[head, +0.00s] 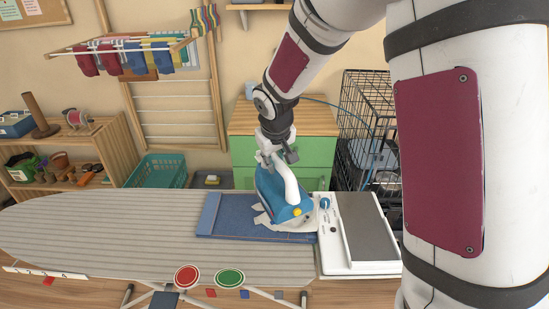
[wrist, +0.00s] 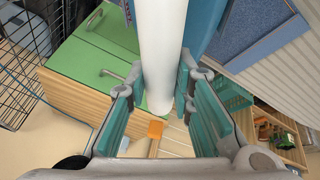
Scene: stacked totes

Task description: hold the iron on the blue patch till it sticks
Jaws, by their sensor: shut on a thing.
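The iron (head: 268,190) is blue with a white handle, over the denim cloth (head: 220,218) on the ironing board. It looks steeply tilted; I cannot tell whether its soleplate touches the cloth. Pale flaps (head: 262,218) stick out beside and under it. I cannot make out a separate blue patch; it may be hidden under the iron. My gripper (head: 277,155) is shut on the iron's handle from above. In the wrist view the white handle (wrist: 161,50) runs between the teal-padded fingers of my gripper (wrist: 162,85).
The striped ironing board (head: 110,225) is clear on the left. A white stand with a dark pad (head: 368,228) is right of the iron. Red (head: 187,276) and green (head: 230,278) discs are at the front edge. A green cabinet (head: 313,152) and wire cage (head: 368,110) stand behind.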

